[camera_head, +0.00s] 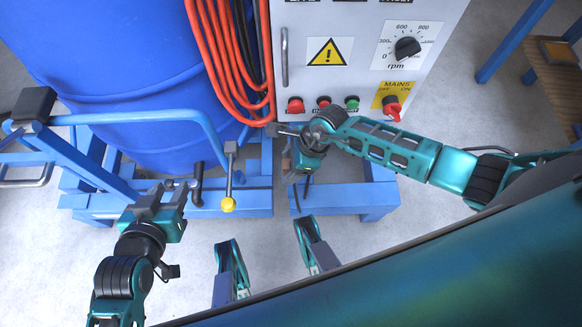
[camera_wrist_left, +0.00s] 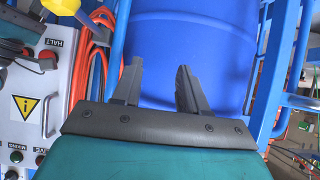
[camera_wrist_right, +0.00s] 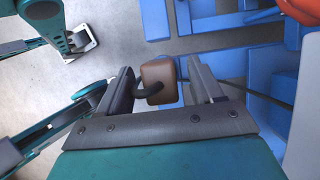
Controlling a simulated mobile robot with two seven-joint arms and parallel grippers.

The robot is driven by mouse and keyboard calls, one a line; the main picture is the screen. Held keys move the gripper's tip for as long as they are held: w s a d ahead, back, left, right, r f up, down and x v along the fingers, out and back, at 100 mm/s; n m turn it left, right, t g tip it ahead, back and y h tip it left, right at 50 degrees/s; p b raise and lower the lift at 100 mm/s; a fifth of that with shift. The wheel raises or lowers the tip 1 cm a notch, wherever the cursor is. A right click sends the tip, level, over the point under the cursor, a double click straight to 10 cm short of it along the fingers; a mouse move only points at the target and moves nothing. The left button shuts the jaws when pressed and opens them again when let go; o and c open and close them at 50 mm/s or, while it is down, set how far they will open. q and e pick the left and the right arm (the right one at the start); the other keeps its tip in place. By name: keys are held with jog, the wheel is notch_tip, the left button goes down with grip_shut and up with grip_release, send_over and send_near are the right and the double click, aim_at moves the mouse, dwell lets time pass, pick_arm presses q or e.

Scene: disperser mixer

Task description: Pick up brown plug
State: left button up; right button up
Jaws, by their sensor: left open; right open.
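The brown plug (camera_wrist_right: 159,82) is a small brown block with a dark curved cable on its left side. In the right wrist view it shows between the two fingers of my right gripper (camera_wrist_right: 160,70), with gaps on both sides. The fingers are open and not closed on it. In the head view my right gripper (camera_head: 289,172) points down below the control panel, and I cannot clearly make out the plug there. My left gripper (camera_head: 165,190) is open and empty at the lower left; its fingers also show in the left wrist view (camera_wrist_left: 157,77).
A blue drum (camera_head: 130,75) stands in a blue frame (camera_head: 235,200) at the left. The grey control panel (camera_head: 350,70) has buttons and a dial. Orange cables (camera_head: 232,60) hang beside it. A wooden pallet (camera_head: 555,80) is far right.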

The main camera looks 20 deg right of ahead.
jog(key=c, duration=1.1)
